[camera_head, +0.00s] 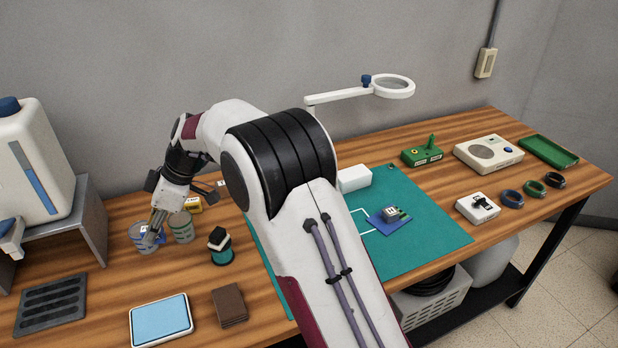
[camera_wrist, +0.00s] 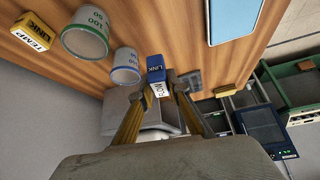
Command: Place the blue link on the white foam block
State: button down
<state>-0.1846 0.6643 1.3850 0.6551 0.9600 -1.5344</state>
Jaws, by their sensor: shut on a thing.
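The blue link (camera_wrist: 156,68) is a small block with a white lettered lower part, seen in the wrist view. My gripper (camera_wrist: 158,82) is shut on it, with one finger on each side. In the head view my gripper (camera_head: 154,233) is at the left of the bench, over or beside the blue-marked cup, and the link is mostly hidden there. The white foam block (camera_head: 355,178) appears to be the plain white block at the back of the green mat, partly beside my arm. My gripper is well to the left of it.
A blue-marked cup (camera_head: 141,243) and a green-marked cup (camera_head: 181,228) stand close to my gripper. A yellow link (camera_head: 194,204) lies behind them. A dark spool (camera_head: 221,250) stands to their right. The green mat (camera_head: 425,235) holds a blue board (camera_head: 390,220). A magnifier (camera_head: 393,87) overhangs the back.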

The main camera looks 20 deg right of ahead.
jog(key=w+d+m+t+h, duration=0.15)
jog(key=w+d, duration=0.25)
jog(key=d, duration=0.9)
jog(key=w+d+m+t, duration=0.1)
jog(key=w+d+m, duration=0.25)
jog(key=d, duration=0.95)
notch_tip(320, 180, up, 5)
jog(key=m+t+h, duration=0.3)
jog(key=m+h, duration=0.1)
jog(key=m, duration=0.5)
send_over(352, 179)
jog(key=w+a, duration=0.2)
jog(key=w, duration=0.1)
jog(key=shift+s+d+r+m+h, duration=0.1)
jog(key=shift+d+r+m+h, duration=0.1)
jog(key=shift+d+m+h, duration=0.45)
jog(key=shift+a, duration=0.2)
jog(key=shift+f, duration=3.15)
jog(key=shift+f, duration=1.9)
jog(key=shift+f, duration=0.15)
